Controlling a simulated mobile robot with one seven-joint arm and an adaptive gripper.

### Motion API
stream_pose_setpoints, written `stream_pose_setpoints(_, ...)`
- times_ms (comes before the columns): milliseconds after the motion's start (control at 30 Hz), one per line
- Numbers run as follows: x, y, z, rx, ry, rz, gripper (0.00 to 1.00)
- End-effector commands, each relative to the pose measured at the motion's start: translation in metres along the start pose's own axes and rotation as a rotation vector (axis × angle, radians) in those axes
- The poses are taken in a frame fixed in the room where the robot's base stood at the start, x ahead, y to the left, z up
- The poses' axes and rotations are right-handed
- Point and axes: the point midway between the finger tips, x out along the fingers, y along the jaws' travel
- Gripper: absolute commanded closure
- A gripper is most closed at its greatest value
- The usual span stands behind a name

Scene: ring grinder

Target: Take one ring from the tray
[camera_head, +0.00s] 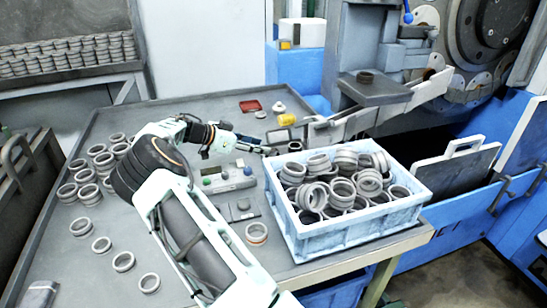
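A light blue tray (333,243) stands on the right part of the grey table. It is piled with several metal rings (341,188), lying flat, tilted and on edge. My arm reaches up from the bottom of the picture and bends to the right. My gripper (268,150) is small in the picture, near the tray's back left corner and apart from the rings inside. Its fingers are too small and dark to tell open from shut. I see no ring in it.
Several loose rings (102,245) lie on the table's left side, and one ring (257,233) lies left of the tray. A grey control box (227,179) sits between arm and tray. A machine with a grey platform (375,92) stands behind. A yellow item (287,120) lies near my gripper.

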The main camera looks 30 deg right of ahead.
Motion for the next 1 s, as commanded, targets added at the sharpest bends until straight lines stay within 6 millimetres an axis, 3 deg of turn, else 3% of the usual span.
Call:
stream_pose_setpoints(400, 0.050, 0.002, 0.006, -0.001, 0.001, 0.001, 0.61)
stream_pose_setpoints(667, 0.053, 0.001, 0.005, -0.001, 0.000, -0.001, 0.61)
stream_pose_setpoints(1000, 0.053, 0.001, 0.005, -0.001, 0.000, -0.001, 0.98)
